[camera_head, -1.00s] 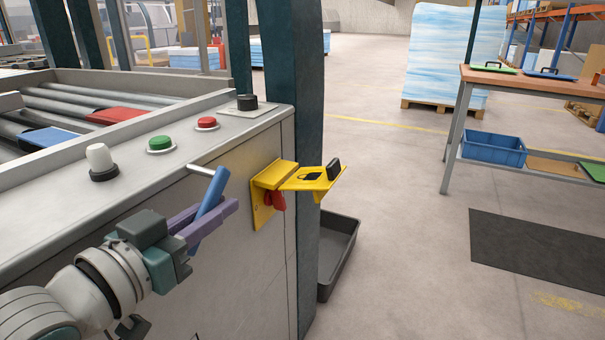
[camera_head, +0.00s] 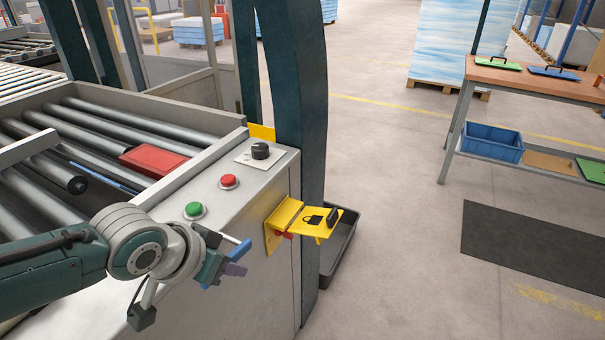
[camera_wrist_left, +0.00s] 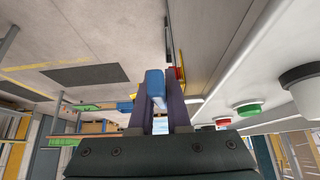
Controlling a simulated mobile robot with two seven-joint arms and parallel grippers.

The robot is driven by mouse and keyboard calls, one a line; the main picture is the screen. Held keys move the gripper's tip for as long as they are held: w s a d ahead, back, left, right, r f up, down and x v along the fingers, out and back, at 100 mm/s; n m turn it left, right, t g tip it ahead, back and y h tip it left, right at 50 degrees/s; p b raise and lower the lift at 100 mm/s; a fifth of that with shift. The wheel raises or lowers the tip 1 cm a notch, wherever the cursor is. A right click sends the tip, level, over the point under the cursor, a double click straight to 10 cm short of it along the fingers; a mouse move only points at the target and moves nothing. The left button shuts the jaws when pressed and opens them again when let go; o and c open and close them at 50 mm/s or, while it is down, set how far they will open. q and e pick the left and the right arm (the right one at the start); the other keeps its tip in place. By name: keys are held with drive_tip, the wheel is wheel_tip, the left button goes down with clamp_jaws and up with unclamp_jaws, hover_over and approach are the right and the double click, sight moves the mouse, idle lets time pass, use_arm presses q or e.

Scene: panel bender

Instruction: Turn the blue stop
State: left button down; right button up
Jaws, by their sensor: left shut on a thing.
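My left gripper (camera_head: 226,263) is beside the machine's front panel, shut on a blue handle (camera_head: 238,252). In the left wrist view the blue handle (camera_wrist_left: 154,84) sits between the two purple fingers (camera_wrist_left: 160,105). The arm hides the handle's pivot in the head view. A thin blue edge (camera_head: 106,178) shows low among the conveyor rollers, left of a raised red plate (camera_head: 152,160); how far the blue piece is tilted is hard to tell. My right gripper is not in view.
The console top (camera_head: 190,190) carries a green button (camera_head: 194,210), a red button (camera_head: 228,181) and a black knob (camera_head: 260,151). A yellow bracket with a padlock sign (camera_head: 315,221) juts out right of my gripper. A dark post (camera_head: 302,100) stands behind it.

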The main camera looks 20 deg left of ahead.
use_arm(q)
drive_tip(key=shift+w+r+g, duration=0.15)
drive_tip(key=shift+r+g, duration=0.4)
drive_tip(key=shift+g, duration=0.75)
drive_tip(key=shift+r+g+b, duration=0.3)
drive_tip(key=shift+g+b, duration=0.3)
drive_tip(key=shift+g, duration=0.5)
drive_tip(key=shift+r+g+b, duration=0.3)
drive_tip(key=shift+g+b, duration=0.4)
drive_tip(key=shift+g, duration=0.2)
drive_tip(key=c, duration=0.9)
unclamp_jaws()
drive_tip(key=shift+r, duration=0.1)
drive_tip(key=shift+w, duration=0.1)
